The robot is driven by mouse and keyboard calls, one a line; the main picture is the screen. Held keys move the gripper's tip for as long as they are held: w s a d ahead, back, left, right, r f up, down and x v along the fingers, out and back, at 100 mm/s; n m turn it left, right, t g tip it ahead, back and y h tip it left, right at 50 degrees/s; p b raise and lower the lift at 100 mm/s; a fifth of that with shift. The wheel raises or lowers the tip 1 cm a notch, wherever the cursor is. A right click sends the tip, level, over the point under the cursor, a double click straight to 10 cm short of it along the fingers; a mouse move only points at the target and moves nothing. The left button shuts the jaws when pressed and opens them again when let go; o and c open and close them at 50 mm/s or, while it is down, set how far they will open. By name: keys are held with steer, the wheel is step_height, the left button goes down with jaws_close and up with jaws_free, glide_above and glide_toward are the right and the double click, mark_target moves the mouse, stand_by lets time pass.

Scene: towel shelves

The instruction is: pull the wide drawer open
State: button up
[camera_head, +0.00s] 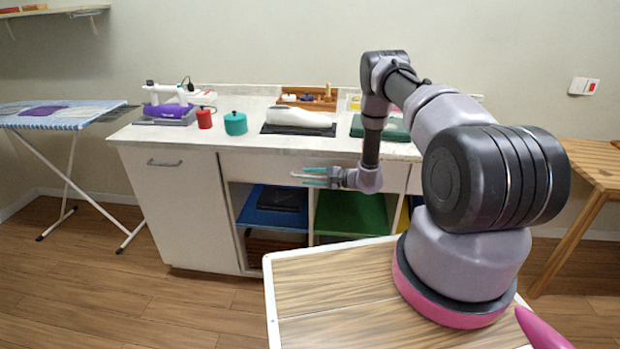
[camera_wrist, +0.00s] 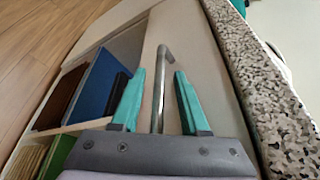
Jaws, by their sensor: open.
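The wide drawer (camera_head: 262,167) is the long pale front just under the countertop, and it looks shut. Its bar handle (camera_wrist: 164,58) is a grey metal rod with a bent end in the wrist view. My gripper (camera_head: 313,177) is in front of the drawer front at handle height. In the wrist view my gripper's teal fingers (camera_wrist: 160,76) are open, one on each side of the bar, with gaps on both sides. The near part of the bar is hidden behind the gripper's grey body. I cannot tell how deep the bar sits between the fingers.
The speckled countertop edge (camera_wrist: 262,95) runs close beside the right finger. Below the drawer are open compartments with a blue board (camera_head: 270,215) and a green board (camera_head: 350,217). A cabinet door (camera_head: 180,210) is on the left. An ironing board (camera_head: 60,115) stands further left.

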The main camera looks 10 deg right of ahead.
jaws_close()
stand_by(1.4)
